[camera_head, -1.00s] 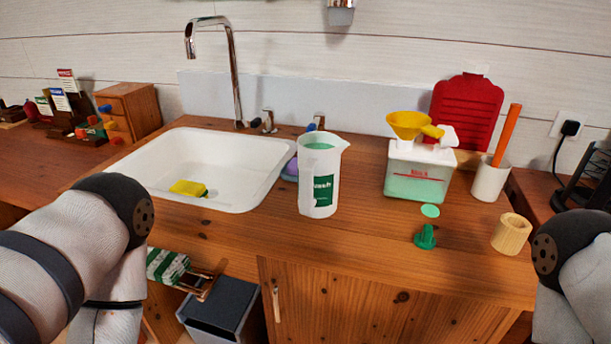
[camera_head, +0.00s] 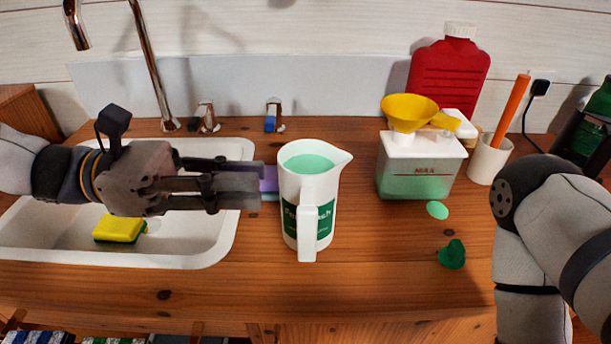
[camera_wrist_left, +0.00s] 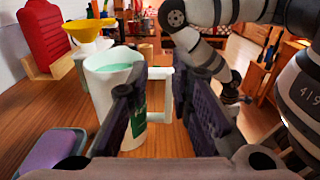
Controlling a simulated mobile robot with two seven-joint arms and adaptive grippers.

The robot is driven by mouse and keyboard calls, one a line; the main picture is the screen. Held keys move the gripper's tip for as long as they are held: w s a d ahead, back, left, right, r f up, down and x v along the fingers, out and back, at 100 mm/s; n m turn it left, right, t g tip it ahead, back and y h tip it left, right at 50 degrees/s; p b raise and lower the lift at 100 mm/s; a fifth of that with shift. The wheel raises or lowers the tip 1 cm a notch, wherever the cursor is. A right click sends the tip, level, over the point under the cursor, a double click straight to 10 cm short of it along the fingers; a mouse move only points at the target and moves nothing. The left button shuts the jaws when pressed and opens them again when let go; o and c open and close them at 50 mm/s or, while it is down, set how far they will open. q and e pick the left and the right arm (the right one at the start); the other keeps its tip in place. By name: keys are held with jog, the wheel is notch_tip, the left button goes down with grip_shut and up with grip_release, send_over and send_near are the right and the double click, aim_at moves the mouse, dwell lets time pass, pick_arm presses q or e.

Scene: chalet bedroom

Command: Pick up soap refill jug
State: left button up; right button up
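The soap refill jug (camera_head: 317,208) is a white pitcher with a green label and green liquid inside, upright on the wooden counter right of the sink. Its spout points right and its handle faces me. My left gripper (camera_head: 262,188) comes in from the left, its fingertips just beside the jug. In the left wrist view the left gripper (camera_wrist_left: 155,85) is open, with the jug (camera_wrist_left: 105,85) ahead, left of centre, and its handle showing between the fingers. It does not grip the jug. In the head view my right arm shows at the right, but its gripper is out of frame.
A tank (camera_head: 415,178) with green liquid and a yellow funnel (camera_head: 408,112) stands right of the jug. Behind are a red bottle (camera_head: 449,80) and a white cup (camera_head: 488,162). A green cap (camera_head: 452,254) lies in front. The sink (camera_head: 215,235) holds a yellow sponge (camera_head: 119,229).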

pick_arm(q)
jog(key=b, duration=0.2)
send_near(307, 259)
jog(key=r, duration=0.1)
jog(key=d+r, duration=0.2)
jog(key=shift+w+d+r, duration=0.2)
jog(key=shift+w+d, duration=0.05)
jog(key=shift+w, duration=0.05)
jog(key=d, duration=0.5)
jog(key=d+p, duration=0.1)
jog(key=d, duration=0.1)
jog(key=shift+s+d+r, duration=0.15)
jog(key=shift+d+r, duration=0.15)
jog(key=shift+r, duration=0.05)
grip_shut()
pick_arm(e)
jog(key=shift+s+f, duration=0.35)
jog(key=shift+s, duration=0.25)
jog(key=shift+s+f, duration=0.3)
jog(key=shift+s, duration=0.3)
